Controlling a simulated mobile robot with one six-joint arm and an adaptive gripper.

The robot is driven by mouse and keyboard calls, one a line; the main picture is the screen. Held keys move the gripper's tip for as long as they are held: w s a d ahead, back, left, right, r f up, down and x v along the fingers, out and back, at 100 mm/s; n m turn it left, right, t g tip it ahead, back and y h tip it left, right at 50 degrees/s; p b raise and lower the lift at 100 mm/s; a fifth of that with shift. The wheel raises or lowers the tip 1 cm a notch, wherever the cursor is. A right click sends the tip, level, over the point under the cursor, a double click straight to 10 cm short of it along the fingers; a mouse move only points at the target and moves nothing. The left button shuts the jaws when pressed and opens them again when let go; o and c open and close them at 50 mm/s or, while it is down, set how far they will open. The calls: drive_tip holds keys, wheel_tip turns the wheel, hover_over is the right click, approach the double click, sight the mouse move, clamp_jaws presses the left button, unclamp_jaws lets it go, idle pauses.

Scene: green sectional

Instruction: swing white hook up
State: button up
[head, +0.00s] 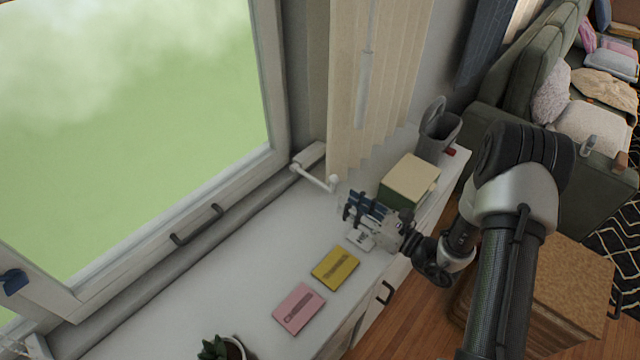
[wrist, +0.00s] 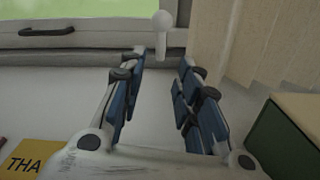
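The white hook (head: 314,178) is a crank-like handle with a round knob, mounted by the window frame at the back of the white counter. In the wrist view its knob and stem (wrist: 162,24) stand straight ahead, beyond the gap between my fingertips. My gripper (head: 352,205) is over the counter, just in front of and to the right of the knob in the head view. In the wrist view its blue-padded fingers (wrist: 162,72) are apart with nothing between them. They appear apart from the hook.
A green and cream box (head: 409,181) stands close to the right of my gripper. Vertical blinds (head: 375,80) hang behind. A yellow card (head: 335,268) and a pink card (head: 299,309) lie on the counter (head: 245,265). A grey watering can (head: 438,130) stands farther right.

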sight(319, 183)
drive_tip(key=b+x, duration=0.1)
drive_tip(key=x, duration=1)
drive_tip(key=shift+w+a+b, duration=0.1)
drive_tip(key=shift+w+b, duration=0.05)
drive_tip(key=shift+b, duration=0.2)
drive_tip(key=shift+c, duration=0.3)
clamp_jaws()
